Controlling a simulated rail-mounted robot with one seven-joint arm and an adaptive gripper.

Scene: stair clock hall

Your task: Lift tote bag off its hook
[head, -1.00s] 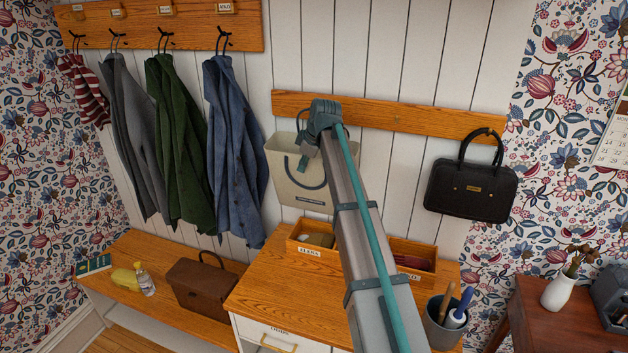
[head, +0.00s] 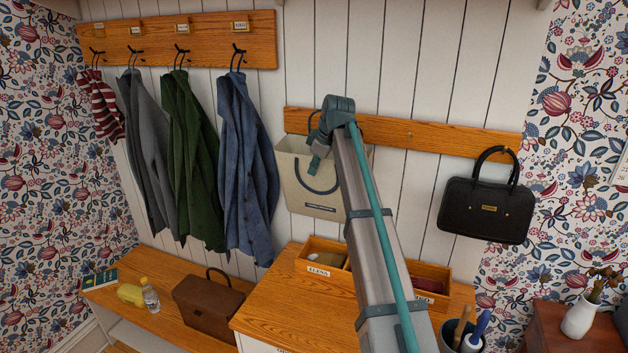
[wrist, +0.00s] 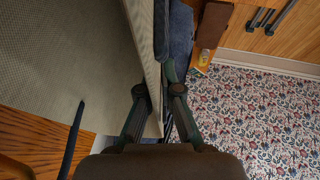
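The beige tote bag (head: 305,200) hangs at the left end of the lower wooden rail, against the white boards. Its rear dark handle loops up in front of the rail, and its front handle droops over the front face. My gripper (head: 317,158) is at the bag's top rim, near its front panel. The hook behind the handle is hard to see.
A black handbag (head: 487,210) hangs further right on the same rail (head: 440,140). Coats hang at left; the blue one (head: 243,160) is close to the tote. Below stand a cabinet with a divided wooden tray (head: 440,274) and a bench with a brown bag (head: 208,305).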

